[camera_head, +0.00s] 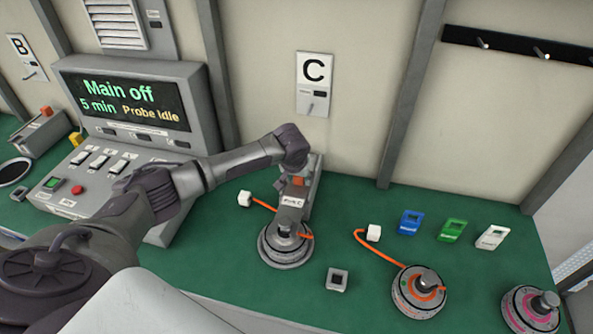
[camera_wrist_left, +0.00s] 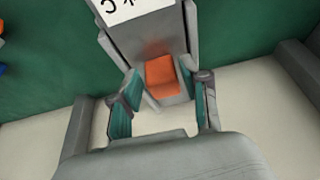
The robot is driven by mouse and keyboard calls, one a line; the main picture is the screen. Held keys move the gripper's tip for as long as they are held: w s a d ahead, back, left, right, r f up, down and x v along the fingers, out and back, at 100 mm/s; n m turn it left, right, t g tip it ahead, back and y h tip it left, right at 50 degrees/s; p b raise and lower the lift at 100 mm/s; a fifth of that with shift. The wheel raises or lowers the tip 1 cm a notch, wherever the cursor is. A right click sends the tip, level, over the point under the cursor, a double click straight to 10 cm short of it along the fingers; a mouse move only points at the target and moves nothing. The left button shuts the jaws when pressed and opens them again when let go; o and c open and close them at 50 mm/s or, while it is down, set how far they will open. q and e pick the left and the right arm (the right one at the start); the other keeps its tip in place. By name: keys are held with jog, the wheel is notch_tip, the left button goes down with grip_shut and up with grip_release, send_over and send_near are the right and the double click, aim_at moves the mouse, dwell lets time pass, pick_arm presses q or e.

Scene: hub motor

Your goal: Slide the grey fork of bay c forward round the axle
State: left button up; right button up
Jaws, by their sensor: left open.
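The grey fork of bay C (camera_head: 291,203) lies on a grey stand at the foot of the wall, under the C sign, its label facing up. Its front end is over the round hub motor (camera_head: 285,249); I cannot tell whether its prongs reach round the axle. An orange block (camera_wrist_left: 163,77) stands on the fork's rear part and also shows in the head view (camera_head: 298,181). My left gripper (camera_wrist_left: 165,88) is open, with its teal-padded fingers on either side of the orange block, not visibly closed on it. My right gripper is not in view.
An orange cable runs from the hub motor to a white plug (camera_head: 245,198). A grey square socket (camera_head: 337,279), another hub motor (camera_head: 418,290) and a pink-marked one (camera_head: 531,309) stand to the right. Blue, green and white tags (camera_head: 451,230) lie behind. A control console (camera_head: 130,110) stands left.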

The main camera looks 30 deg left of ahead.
aim_at(294, 196)
pick_arm(q)
jog(key=v, duration=1.1)
jog(key=shift+s+f, duration=0.1)
jog(key=shift+f, duration=0.05)
